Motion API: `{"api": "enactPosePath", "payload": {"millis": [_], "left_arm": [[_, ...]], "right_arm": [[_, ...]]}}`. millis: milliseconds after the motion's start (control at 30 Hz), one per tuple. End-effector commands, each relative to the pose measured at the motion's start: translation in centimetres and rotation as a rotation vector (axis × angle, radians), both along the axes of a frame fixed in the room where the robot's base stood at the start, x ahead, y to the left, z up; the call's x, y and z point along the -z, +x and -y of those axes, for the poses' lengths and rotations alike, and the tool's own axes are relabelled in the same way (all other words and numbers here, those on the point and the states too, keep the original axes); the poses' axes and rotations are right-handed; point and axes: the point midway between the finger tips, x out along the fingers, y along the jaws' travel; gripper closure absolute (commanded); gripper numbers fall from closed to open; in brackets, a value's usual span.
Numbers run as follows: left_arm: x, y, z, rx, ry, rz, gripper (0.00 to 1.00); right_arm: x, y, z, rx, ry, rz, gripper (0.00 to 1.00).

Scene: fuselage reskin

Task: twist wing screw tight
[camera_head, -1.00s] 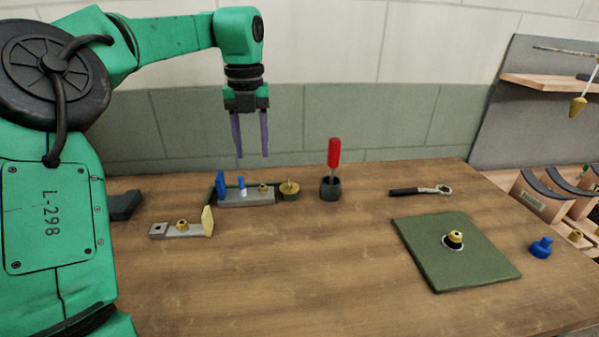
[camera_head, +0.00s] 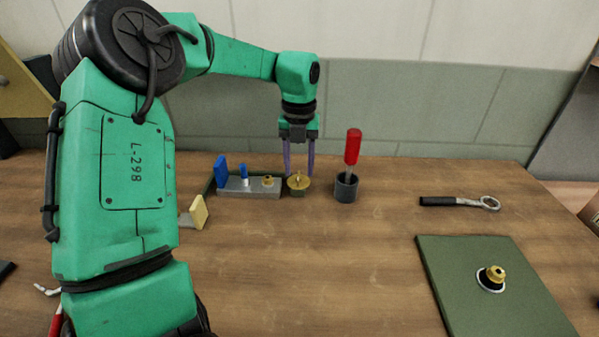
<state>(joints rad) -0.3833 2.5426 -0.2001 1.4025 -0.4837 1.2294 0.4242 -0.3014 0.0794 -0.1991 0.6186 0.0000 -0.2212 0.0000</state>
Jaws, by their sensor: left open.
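The wing screw (camera_head: 298,183), a round brass piece with a small upright part on top, is at the right end of a grey block (camera_head: 235,189) at the back of the table. My left gripper (camera_head: 299,172) points straight down over it, open, with one purple finger on each side of its upright part. The fingertips are at about the height of its top; I cannot tell whether they touch it. My right gripper is not in view.
A dark cup (camera_head: 346,190) with a red-handled screwdriver (camera_head: 353,147) stands close to the right of my left gripper. A ratchet wrench (camera_head: 459,202) and a green panel (camera_head: 460,279) with a brass fitting (camera_head: 495,274) are further right. The table's middle is clear.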

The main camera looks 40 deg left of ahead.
Motion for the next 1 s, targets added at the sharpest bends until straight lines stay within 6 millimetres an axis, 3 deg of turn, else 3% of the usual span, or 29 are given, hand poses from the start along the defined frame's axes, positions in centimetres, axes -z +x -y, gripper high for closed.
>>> {"api": "enactPosePath", "payload": {"millis": [100, 367, 433, 500, 533, 1000], "left_arm": [[1.4, 0.0, 0.0, -0.001, 0.000, 0.000, 0.50], [1.8, 0.0, 0.0, 0.000, 0.000, 0.000, 0.50], [1.7, 0.0, 0.0, 0.000, 0.001, 0.001, 0.69], [1.7, 0.0, 0.0, 0.000, 0.001, 0.001, 0.96], [1.7, 0.0, 0.0, 0.000, 0.001, 0.001, 1.00], [1.6, 0.0, 0.0, 0.059, 0.000, 0.003, 1.00]], "right_arm": [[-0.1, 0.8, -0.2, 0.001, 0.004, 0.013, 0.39], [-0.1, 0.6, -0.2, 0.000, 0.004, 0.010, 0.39], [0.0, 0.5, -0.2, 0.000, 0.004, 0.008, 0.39], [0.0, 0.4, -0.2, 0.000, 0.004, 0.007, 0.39], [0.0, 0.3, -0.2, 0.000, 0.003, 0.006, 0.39], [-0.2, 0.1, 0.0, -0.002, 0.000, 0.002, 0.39]]}}
